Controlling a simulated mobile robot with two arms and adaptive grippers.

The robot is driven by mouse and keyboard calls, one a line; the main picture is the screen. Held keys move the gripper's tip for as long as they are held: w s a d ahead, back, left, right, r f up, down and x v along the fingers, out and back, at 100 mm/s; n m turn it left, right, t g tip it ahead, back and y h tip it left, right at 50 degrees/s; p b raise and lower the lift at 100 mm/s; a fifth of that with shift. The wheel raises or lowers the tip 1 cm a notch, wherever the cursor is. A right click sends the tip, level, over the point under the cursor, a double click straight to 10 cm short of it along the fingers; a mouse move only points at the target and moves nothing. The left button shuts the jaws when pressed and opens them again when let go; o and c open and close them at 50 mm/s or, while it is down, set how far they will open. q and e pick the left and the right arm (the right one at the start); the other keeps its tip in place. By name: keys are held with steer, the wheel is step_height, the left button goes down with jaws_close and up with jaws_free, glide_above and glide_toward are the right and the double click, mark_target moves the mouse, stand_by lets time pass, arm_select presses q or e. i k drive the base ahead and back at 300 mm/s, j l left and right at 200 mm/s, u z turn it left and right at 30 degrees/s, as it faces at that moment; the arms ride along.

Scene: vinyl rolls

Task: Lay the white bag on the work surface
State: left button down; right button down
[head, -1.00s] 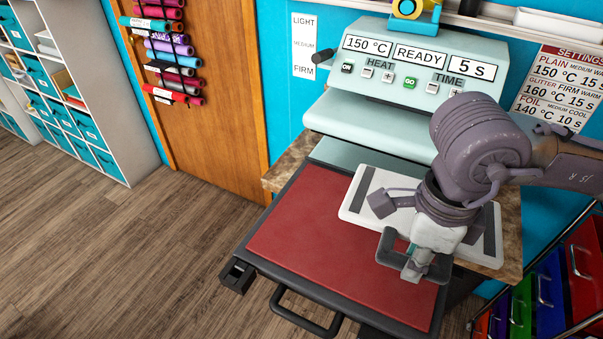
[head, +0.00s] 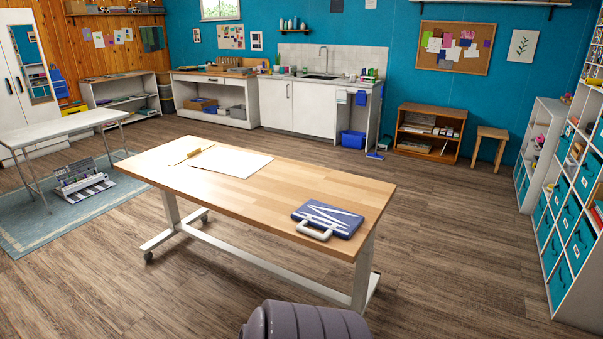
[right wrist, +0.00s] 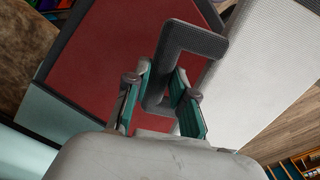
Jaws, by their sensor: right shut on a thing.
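In the right wrist view my right gripper (right wrist: 160,78) is shut on a dark grey angled handle (right wrist: 185,42). The pale, fine-textured white bag (right wrist: 262,85) fills the right side of that view; its join with the handle is not clear. The wooden-topped table (head: 215,195) stands in the middle of the head view, the likely work surface. Neither the bag nor either gripper shows in the head view now. My left gripper is out of sight.
The red press pad (right wrist: 105,60) lies behind the handle in the right wrist view. On the table are a white sheet (head: 230,161) and a blue case (head: 328,218) at the right end. The tabletop between them is bare. A white shelf unit (head: 562,225) stands at right.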

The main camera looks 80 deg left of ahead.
mark_target(263, 198)
steer(key=j+u, duration=0.1)
steer(key=u, duration=1.55)
steer(key=i+j+u, duration=0.15)
steer(key=u, duration=0.35)
steer(key=i+j+u, duration=0.15)
steer(key=u, duration=0.35)
steer(key=i+u, duration=0.2)
steer(key=u, duration=0.3)
steer(key=i+u, duration=0.2)
steer(key=u, duration=0.25)
steer(key=i+l+u, duration=0.25)
steer(key=i+l, duration=0.15)
steer(key=i, duration=0.25)
steer(key=i+l+u, duration=0.25)
steer(key=i+l, duration=0.25)
steer(key=i, duration=0.1)
